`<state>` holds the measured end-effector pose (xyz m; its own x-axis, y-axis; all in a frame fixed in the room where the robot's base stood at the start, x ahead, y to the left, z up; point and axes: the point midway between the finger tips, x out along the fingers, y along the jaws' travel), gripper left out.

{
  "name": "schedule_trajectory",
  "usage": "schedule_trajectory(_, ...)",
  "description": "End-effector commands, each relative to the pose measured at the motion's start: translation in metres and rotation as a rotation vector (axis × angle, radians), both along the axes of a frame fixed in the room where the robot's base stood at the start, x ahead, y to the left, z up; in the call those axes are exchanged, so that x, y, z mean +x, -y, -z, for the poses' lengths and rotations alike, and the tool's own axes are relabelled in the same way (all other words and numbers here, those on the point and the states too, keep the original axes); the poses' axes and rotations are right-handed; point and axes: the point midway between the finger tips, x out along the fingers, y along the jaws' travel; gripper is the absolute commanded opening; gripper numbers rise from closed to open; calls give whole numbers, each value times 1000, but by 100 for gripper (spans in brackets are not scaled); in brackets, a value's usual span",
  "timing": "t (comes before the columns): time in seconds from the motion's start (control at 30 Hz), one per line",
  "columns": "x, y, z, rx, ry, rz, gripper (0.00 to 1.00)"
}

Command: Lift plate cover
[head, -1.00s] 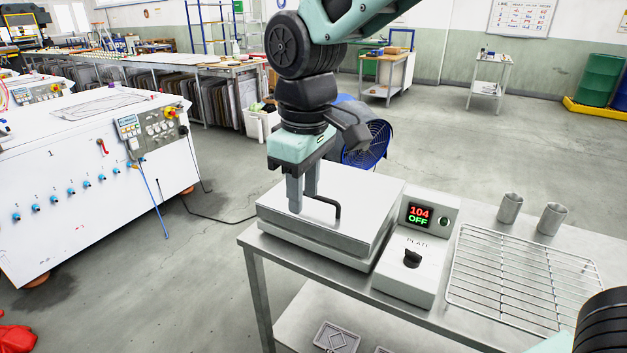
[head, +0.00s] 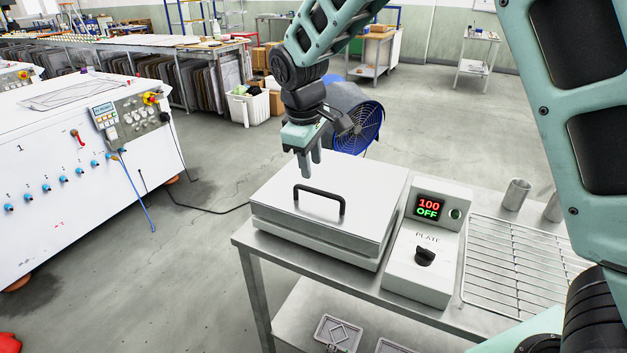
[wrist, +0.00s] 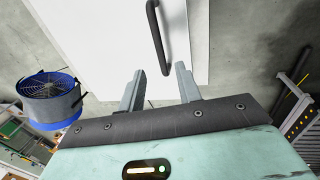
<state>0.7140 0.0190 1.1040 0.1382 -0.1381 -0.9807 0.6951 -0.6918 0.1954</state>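The plate cover (head: 350,205) is a flat pale metal lid lying shut on its plate base (head: 312,240) on the bench. Its black bar handle (head: 318,190) stands up from the lid, with nothing holding it. My gripper (head: 309,174) points down behind the handle, apart from it, over the far part of the cover. In the wrist view, the two fingers (wrist: 160,76) are spread and empty. The handle (wrist: 158,38) shows beyond them there, over the white cover (wrist: 100,30).
A control box (head: 424,260) right of the plate reads 100 OFF and has a black knob (head: 425,256). A wire rack (head: 515,250) and metal cups (head: 516,194) are further right. A blue fan (head: 366,128) stands behind the bench. My arm covers the right side.

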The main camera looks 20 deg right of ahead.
Motion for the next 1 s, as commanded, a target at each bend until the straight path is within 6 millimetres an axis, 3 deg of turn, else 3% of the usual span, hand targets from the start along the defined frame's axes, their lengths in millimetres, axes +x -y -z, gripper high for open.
schedule_trajectory(0.1, 3, 4, 24, -1, -4, 1, 34)
schedule_trajectory(0.33, 7, 8, 57, -1, -3, 1, 34)
schedule_trajectory(0.77, 9, 9, 68, 1, 1, 0, 34)
schedule_trajectory(0.9, 9, 9, 68, 1, 1, 0, 1)
schedule_trajectory(1.0, 9, 9, 68, 1, 0, 0, 0)
